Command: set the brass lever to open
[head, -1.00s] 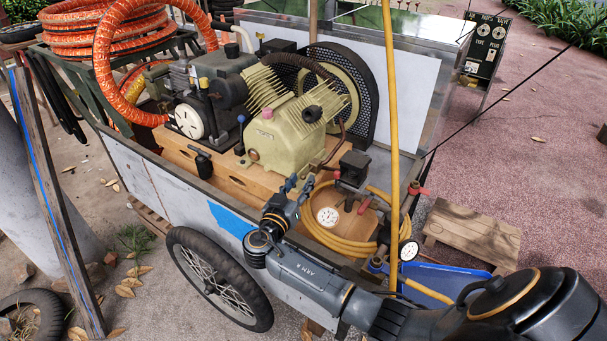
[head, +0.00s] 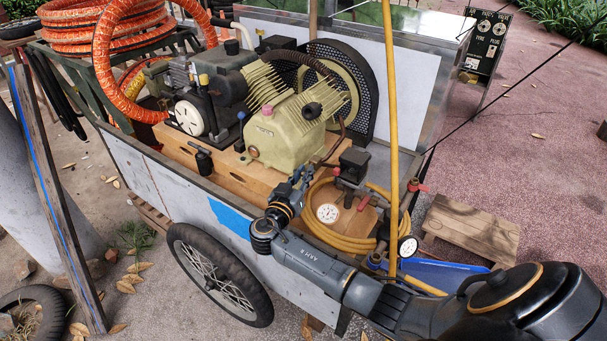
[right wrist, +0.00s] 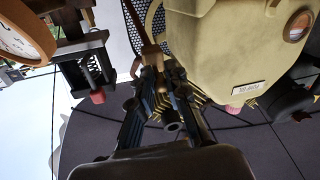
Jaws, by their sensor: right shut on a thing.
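My right gripper (head: 300,176) is at the front of the compressor cart, just below the cream compressor block (head: 285,138). In the right wrist view the gripper (right wrist: 160,88) is shut, its dark fingers close together around the lower end of a brass-coloured lever (right wrist: 150,57). The lever's far end shows beyond the fingertips; the part between the fingers is hidden. In the head view my fingers cover the lever and I cannot make it out. My left gripper is not in view.
A pressure gauge (head: 327,213) and coiled yellow hose (head: 345,243) lie right of my gripper. A black valve block with red handles (head: 353,163) stands near.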

